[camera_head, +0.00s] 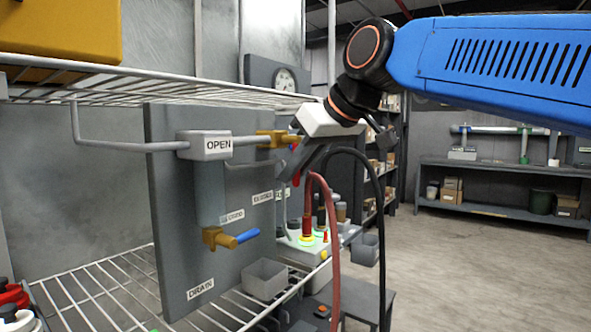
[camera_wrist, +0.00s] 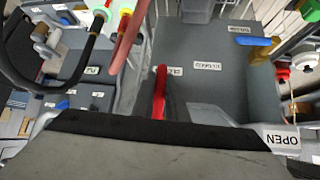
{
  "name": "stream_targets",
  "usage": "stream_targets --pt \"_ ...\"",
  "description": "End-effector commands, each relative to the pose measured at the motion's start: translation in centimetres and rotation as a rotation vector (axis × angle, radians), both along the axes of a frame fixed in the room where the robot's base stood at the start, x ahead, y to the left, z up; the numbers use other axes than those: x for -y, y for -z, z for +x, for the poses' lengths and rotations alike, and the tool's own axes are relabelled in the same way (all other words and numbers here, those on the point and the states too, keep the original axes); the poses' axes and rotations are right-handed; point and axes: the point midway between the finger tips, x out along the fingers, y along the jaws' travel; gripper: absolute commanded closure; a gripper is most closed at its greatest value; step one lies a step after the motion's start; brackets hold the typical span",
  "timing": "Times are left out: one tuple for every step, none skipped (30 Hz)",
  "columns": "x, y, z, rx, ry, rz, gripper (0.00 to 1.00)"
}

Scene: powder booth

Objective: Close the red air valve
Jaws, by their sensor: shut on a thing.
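The red air valve's handle (camera_wrist: 160,92) shows in the wrist view as a red lever sticking out from the edge of my gripper, in front of the grey panel. In the head view only a small red piece (camera_head: 296,178) shows below my gripper (camera_head: 298,165); the rest is hidden behind the fingers. My gripper is shut on the red handle. A brass valve body (camera_head: 273,139) sits on the pipe just left of my gripper. An OPEN label (camera_head: 218,145) is on a grey block further left. CLOSED labels (camera_wrist: 207,66) lie on the panel.
A second brass valve with a blue handle (camera_head: 235,238) sits lower on the panel (camera_head: 170,215). Red (camera_head: 334,250) and black hoses loop close below my gripper. A wire shelf (camera_head: 75,290) runs underneath. Open floor (camera_head: 460,265) lies at right.

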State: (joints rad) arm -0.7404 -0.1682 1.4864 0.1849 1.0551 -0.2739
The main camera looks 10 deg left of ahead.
Motion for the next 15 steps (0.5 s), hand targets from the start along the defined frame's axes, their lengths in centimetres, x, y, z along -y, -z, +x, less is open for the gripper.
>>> stream_targets --pt "0.05 0.09 0.06 0.001 0.000 -0.003 1.00" --pt "0.04 0.10 0.07 0.001 0.000 -0.003 1.00" --pt "0.05 0.10 0.08 0.001 0.000 -0.003 1.00" --pt "0.05 0.10 0.08 0.001 0.000 -0.003 1.00" --pt "0.06 0.10 0.08 0.001 0.000 -0.003 1.00" --pt "0.06 0.10 0.08 0.001 0.000 -0.003 1.00" --pt "0.05 0.10 0.09 0.001 0.001 -0.003 1.00" --pt "0.06 0.11 0.08 0.001 0.001 -0.003 1.00" --pt "0.05 0.10 0.09 0.001 0.001 -0.003 0.80" --pt "0.05 0.10 0.09 0.001 0.001 -0.003 0.73" --pt "0.04 0.10 0.08 0.001 0.001 -0.003 0.69" --pt "0.04 0.09 0.08 0.000 0.000 -0.002 0.69" --pt "0.03 0.08 0.08 0.000 0.000 -0.002 0.69" --pt "0.04 0.08 0.07 0.000 0.000 -0.002 0.69" --pt "0.03 0.06 0.06 0.001 0.000 -0.002 0.69"
